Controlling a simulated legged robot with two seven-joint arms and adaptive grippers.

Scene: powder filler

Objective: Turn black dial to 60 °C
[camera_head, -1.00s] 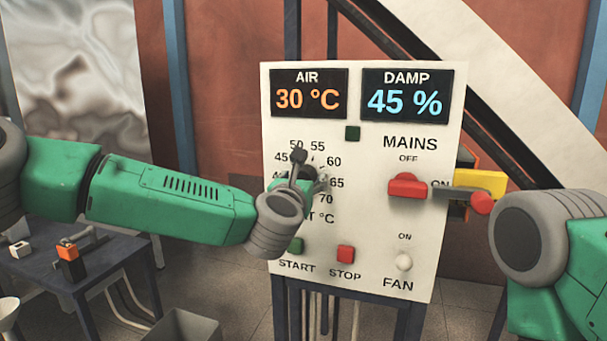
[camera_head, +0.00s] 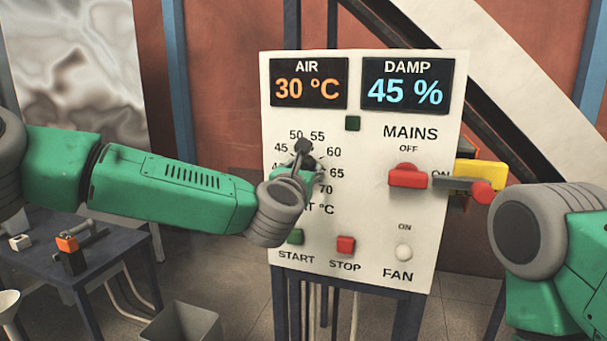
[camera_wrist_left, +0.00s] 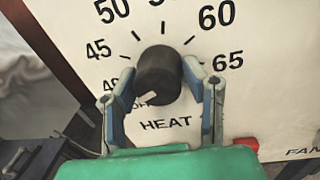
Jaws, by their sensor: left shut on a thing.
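The black dial (camera_wrist_left: 160,74) is on the white control panel (camera_head: 370,225), above the word HEAT, inside a ring of numbers from 40 to 70. In the left wrist view its white mark points to the lower left, near the partly hidden OFF and well away from 60. My left gripper (camera_wrist_left: 165,88) is shut on the dial, one finger on each side. In the head view the left gripper (camera_head: 308,164) covers most of the dial.
The panel displays read AIR 30 °C (camera_head: 308,88) and DAMP 45 % (camera_head: 404,91). The red mains lever (camera_head: 408,177) points right towards ON. START (camera_head: 296,237), STOP (camera_head: 345,244) and the white fan switch (camera_head: 404,252) sit lower. A table (camera_head: 110,250) stands at left.

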